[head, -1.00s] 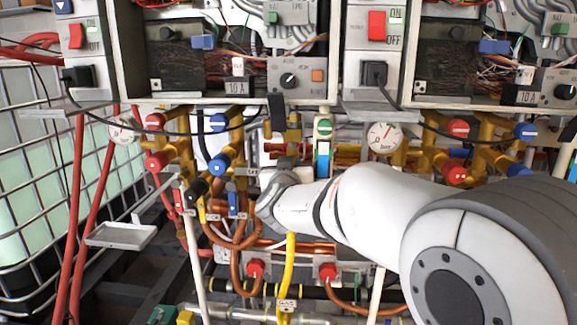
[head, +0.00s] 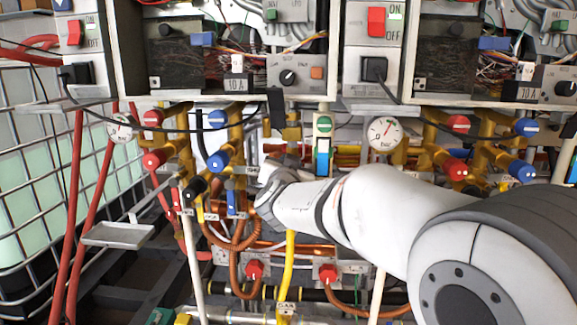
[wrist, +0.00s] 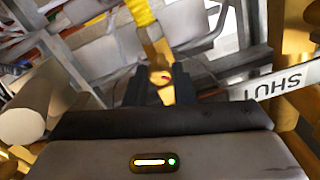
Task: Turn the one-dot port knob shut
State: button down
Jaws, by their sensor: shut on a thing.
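In the wrist view, the two dark fingers of my gripper (wrist: 160,86) stand a little apart, closed on a small brass-coloured piece (wrist: 161,77) with a red mark on its end. I cannot read any dots on it, so I cannot tell if it is the one-dot knob. A white label reading SHUT (wrist: 282,82), upside down, is just to the right. In the head view, my wrist (head: 272,185) is among the pipes at mid-picture, and the fingers and whatever they hold are hidden.
Red knobs (head: 254,269) and blue knobs (head: 218,161) sit on pipes around my wrist. A pressure gauge (head: 385,133) is above my arm. A yellow pipe (head: 286,262) runs below my wrist. A small grey tray (head: 118,234) is at left.

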jog(key=c, duration=1.2)
grip_release()
jog(key=shift+s, duration=0.15)
jog(key=s, duration=0.7)
jog(key=shift+s+p, duration=0.3)
jog(key=shift+p, duration=0.15)
jog(key=shift+a, duration=0.1)
